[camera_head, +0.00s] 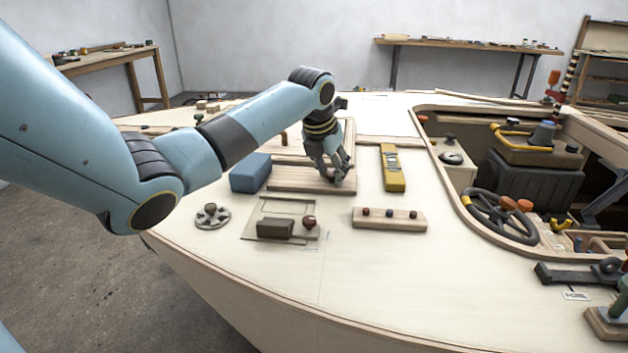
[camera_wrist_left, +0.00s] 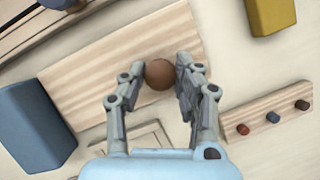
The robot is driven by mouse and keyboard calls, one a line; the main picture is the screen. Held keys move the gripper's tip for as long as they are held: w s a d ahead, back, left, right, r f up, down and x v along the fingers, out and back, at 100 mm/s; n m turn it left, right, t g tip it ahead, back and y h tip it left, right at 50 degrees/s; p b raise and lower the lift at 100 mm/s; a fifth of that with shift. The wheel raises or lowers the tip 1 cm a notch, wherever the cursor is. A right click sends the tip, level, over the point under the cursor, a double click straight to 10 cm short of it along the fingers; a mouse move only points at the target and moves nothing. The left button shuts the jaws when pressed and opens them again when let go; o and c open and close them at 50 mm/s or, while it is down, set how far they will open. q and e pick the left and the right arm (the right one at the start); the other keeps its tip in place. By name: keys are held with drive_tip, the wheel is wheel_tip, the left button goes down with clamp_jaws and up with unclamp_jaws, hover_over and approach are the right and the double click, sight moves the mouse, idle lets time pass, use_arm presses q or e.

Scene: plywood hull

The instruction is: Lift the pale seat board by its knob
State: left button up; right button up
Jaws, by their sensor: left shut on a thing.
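The pale seat board (camera_head: 290,183) lies flat-looking on the hull deck in the middle of the head view, between a blue block and a yellow tool. In the left wrist view the board (camera_wrist_left: 95,75) runs diagonally, with a round brown knob (camera_wrist_left: 160,74) near its right end. My left gripper (camera_head: 338,178) is over the board's right end, pointing down. In the left wrist view my left gripper (camera_wrist_left: 158,80) has its fingers on both sides of the knob, shut on it. I cannot tell any gap under the board. My right gripper is not in view.
The blue block (camera_head: 250,173) stands close to the board's left end. The yellow tool (camera_head: 392,168) lies to its right. A strip with several small knobs (camera_head: 388,219) and a panel with a dark block (camera_head: 275,228) are in front. The cockpit opening (camera_head: 520,250) is at right.

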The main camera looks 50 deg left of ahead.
use_arm(q)
clamp_jaws()
drive_tip(key=shift+r, duration=0.1)
